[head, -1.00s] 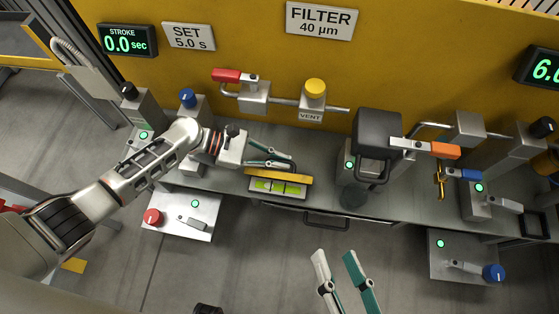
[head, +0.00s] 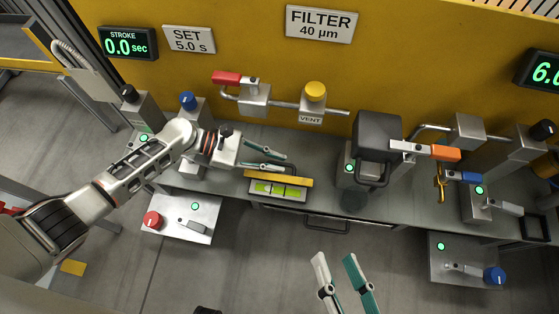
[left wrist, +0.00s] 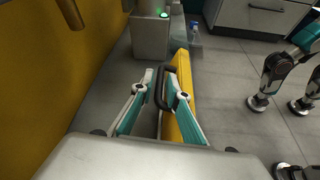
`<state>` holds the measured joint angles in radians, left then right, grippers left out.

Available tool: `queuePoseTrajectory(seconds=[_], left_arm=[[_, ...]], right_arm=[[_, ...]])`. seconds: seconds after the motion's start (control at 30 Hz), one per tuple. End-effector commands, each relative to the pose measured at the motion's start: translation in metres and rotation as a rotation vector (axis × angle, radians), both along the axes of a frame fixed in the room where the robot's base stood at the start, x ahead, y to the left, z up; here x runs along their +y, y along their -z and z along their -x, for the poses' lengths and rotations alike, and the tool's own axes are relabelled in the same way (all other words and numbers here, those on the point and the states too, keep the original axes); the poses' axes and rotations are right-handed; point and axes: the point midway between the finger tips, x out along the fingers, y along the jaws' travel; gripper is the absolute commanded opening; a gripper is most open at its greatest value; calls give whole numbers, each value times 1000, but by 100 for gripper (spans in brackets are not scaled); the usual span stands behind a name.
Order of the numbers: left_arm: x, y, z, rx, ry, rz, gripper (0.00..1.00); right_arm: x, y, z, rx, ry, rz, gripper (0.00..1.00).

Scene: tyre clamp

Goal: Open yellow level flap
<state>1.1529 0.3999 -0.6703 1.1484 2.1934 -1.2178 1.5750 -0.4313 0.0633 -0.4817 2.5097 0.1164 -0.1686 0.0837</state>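The yellow level flap (head: 279,178) is a long bar along the upper edge of the green level window (head: 277,189) on the grey bench. The green window shows below it. My left gripper (head: 284,163) is open and empty, just behind the flap on its wall side. In the left wrist view the flap (left wrist: 184,105) runs beside and below the right finger, and the open left gripper (left wrist: 159,72) has a dark loop handle (left wrist: 160,88) showing between its fingers. Contact with the flap cannot be told. My right gripper (head: 336,257) is open and empty in front of the bench.
A dark clamp box (head: 377,137) with an orange-tipped lever stands right of the flap. A vent pipe with a yellow cap (head: 315,91) and a red lever (head: 227,78) are on the wall behind. A panel with a red knob (head: 153,219) is front left.

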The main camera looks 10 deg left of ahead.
Motion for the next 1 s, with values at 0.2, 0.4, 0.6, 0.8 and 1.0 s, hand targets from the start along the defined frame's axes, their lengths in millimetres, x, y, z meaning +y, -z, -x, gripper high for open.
queuePoseTrajectory(seconds=[0.2, 0.4, 0.6, 0.8, 1.0], left_arm=[[43, -17, 2, -3, 0, -4, 15], [76, -31, 5, -2, 0, -3, 15], [94, -39, 5, -2, 0, -1, 15], [97, -40, 6, -2, 0, 0, 15], [96, -40, 6, -3, 0, -1, 0]], right_arm=[[0, 0, 0, -1, -2, 0, 40], [0, 0, 0, -2, -2, 1, 40], [0, 0, 0, -2, -2, 1, 40], [0, 0, 0, -2, -2, 1, 40], [0, -1, 0, -3, -3, 0, 40]])
